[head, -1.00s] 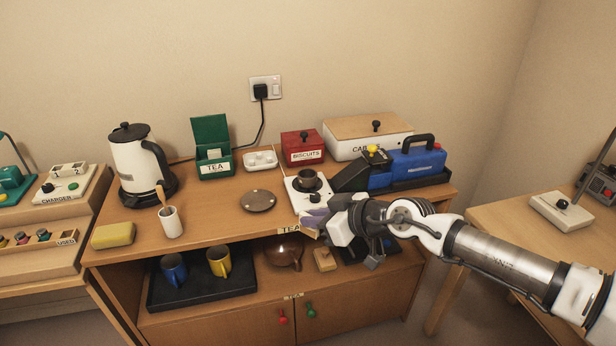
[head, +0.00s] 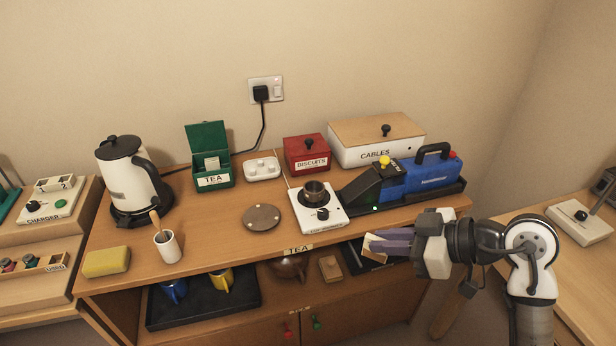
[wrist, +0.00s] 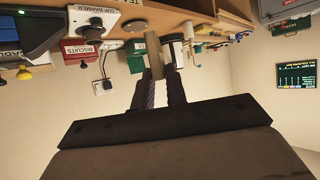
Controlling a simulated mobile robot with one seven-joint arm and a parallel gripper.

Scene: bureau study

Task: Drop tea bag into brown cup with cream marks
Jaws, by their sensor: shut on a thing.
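A small dark brown cup (head: 314,191) stands upright on the white cup warmer (head: 333,218) near the middle of the worktop; cream marks on it are too small to make out. My gripper (head: 376,246) is off the front edge of the worktop, to the right of and nearer than the cup. It is shut on a small, flat, cream-tan thing, seemingly the tea bag (head: 370,243). In the wrist view the tan tea bag (wrist: 154,54) sits between the fingertips (wrist: 157,75). The open green TEA box (head: 214,180) holds pale packets.
A round brown disc (head: 262,217) and kettle (head: 128,180) are left. Blue and yellow mugs are on the shelf below.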

